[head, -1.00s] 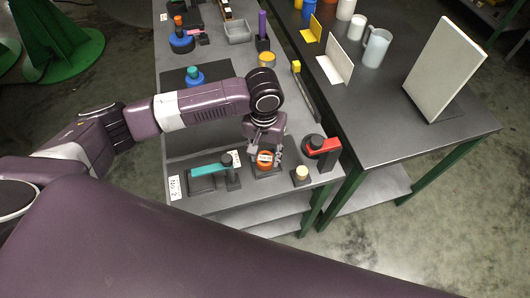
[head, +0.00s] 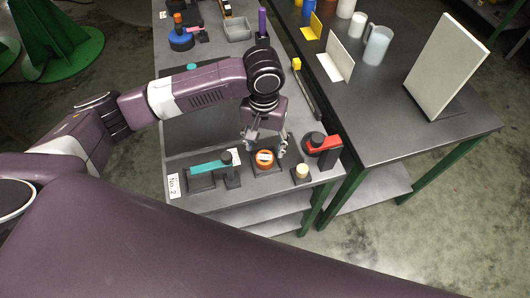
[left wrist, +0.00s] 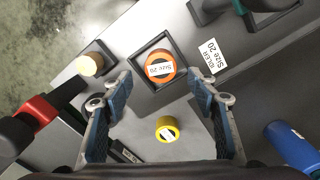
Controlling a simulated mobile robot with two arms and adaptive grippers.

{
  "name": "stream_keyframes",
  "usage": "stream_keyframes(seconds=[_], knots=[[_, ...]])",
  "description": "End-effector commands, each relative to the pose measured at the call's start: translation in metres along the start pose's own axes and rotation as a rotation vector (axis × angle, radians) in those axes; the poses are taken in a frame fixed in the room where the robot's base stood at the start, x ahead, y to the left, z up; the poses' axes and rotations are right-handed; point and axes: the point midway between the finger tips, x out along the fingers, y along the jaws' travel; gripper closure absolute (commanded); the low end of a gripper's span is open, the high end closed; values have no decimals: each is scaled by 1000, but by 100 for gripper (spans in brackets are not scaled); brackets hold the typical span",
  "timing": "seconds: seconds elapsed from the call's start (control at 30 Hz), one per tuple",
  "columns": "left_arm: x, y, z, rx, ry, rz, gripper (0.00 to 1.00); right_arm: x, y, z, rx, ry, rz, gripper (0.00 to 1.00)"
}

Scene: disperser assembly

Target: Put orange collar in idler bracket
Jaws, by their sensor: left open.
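The orange collar (head: 264,158) carries a white label. In the left wrist view, the collar (left wrist: 160,66) reads "Size 20" and sits within the square dark frame of the idler bracket (left wrist: 139,79), beside an "IDLER Size 20" label (left wrist: 212,56). It looks flat and roughly centred, though its exact depth cannot be told. My left gripper (head: 265,146) is directly above the collar. In the left wrist view, the gripper (left wrist: 160,82) is open, with its fingers apart on either side and clear of the collar. My right gripper is not in view.
A teal-armed part (head: 208,166) stands left of the bracket, a cream-topped peg (head: 302,172) close right, and a red-armed part (head: 324,145) further right. A yellow cylinder (left wrist: 167,129) and a blue cylinder (left wrist: 291,145) show in the left wrist view. The table behind the bracket is partly clear.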

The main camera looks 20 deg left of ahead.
Motion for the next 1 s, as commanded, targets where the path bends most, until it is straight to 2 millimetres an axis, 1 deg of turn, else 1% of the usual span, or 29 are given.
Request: stream_keyframes(seconds=[0.03,0.2,0.3,0.4,0.6,1.0], knots=[[-11,1,-2,1,6,3,46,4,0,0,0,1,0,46],[-49,1,-1,2,4,2,46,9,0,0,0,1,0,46],[-66,1,-1,0,3,1,46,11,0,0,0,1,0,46],[-78,1,-1,0,2,1,46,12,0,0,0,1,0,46],[-86,0,0,0,-1,-1,46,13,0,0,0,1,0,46],[-86,0,0,0,-1,0,46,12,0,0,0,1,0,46]])
